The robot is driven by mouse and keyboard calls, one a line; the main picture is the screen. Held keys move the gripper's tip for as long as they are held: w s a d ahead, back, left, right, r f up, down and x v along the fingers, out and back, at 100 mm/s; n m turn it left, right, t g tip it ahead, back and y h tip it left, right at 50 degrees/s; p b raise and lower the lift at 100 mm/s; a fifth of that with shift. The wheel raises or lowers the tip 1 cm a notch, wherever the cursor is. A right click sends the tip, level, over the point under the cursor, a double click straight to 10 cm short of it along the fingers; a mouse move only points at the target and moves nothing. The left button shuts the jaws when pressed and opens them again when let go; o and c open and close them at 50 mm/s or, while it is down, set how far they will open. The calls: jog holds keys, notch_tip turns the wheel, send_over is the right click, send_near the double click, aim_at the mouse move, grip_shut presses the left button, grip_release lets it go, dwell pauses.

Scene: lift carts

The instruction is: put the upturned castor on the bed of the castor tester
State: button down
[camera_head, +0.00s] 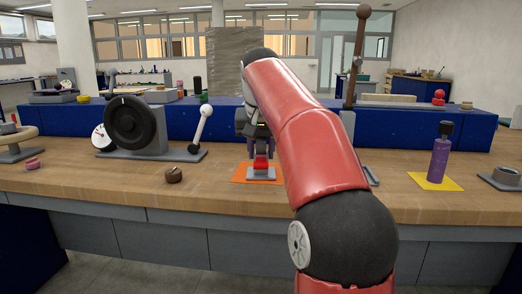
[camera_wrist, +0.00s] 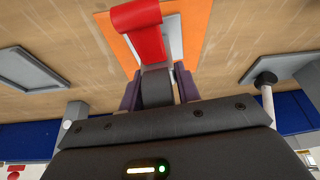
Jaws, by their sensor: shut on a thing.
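The upturned castor has a red fork (camera_wrist: 140,28), a grey plate facing down and a dark wheel (camera_wrist: 157,88) on top. It stands over the orange mat (camera_wrist: 198,20); I cannot tell whether the plate touches it. In the head view the castor (camera_head: 261,172) is at the middle of the bench, partly hidden by my gripper (camera_head: 261,146). My gripper is shut on its wheel, one purple finger on each side. The machine with a big black drum, a dial and a white lever, apparently the castor tester (camera_head: 150,154), stands left of the mat. I cannot make out its bed clearly.
A grey tray (camera_wrist: 35,68) lies beside the mat, mostly hidden by my arm in the head view. A brown knob (camera_head: 173,175) lies in front of the drum machine. A purple bottle (camera_head: 439,160) stands on a yellow mat at right. The front bench (camera_head: 220,192) has bare wood between.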

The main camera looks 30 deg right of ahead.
jog(key=c, duration=1)
grip_release()
jog(key=shift+f, duration=0.1)
